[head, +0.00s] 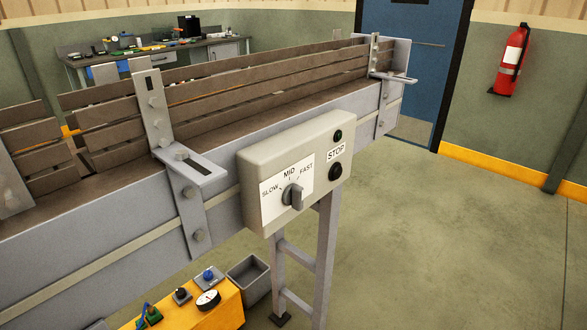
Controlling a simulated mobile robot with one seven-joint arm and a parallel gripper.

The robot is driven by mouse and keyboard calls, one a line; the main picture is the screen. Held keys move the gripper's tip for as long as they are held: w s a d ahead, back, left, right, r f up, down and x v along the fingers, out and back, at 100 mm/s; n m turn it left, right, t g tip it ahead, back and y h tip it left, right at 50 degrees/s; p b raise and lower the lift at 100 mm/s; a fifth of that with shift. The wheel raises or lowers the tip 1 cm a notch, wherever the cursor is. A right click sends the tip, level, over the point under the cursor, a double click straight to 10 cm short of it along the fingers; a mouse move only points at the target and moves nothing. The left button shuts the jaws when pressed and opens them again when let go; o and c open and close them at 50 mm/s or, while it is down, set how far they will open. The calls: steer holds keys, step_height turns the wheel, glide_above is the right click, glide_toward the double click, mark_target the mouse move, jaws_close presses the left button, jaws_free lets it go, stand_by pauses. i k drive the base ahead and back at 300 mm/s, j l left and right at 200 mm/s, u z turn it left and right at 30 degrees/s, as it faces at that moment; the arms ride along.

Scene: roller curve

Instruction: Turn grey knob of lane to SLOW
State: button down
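The grey knob (293,196) sits on a white label on the front of a beige control box (258,165), which is fixed to the side of the conveyor lane (90,235). The label reads SLOW at the left, MID at the top and FAST at the right. The knob's grip bar stands close to upright; it seems nearest MID, but its exact pointing is too small to tell. Nothing touches the knob. My gripper is not in view.
A STOP label (336,152) and two dark round buttons are at the box's right end. A metal bracket (185,170) juts out left of the box. A support leg (325,260) stands below it. An orange bench (222,312) with small devices and a grey bin (249,280) are low. Floor at right is clear.

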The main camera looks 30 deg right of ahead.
mark_target(292, 196)
steer(key=k+l, duration=0.1)
steer(key=k+l+z, duration=0.1)
steer(key=z, duration=0.15)
steer(key=k+l+z, duration=0.1)
steer(key=z, duration=1.2)
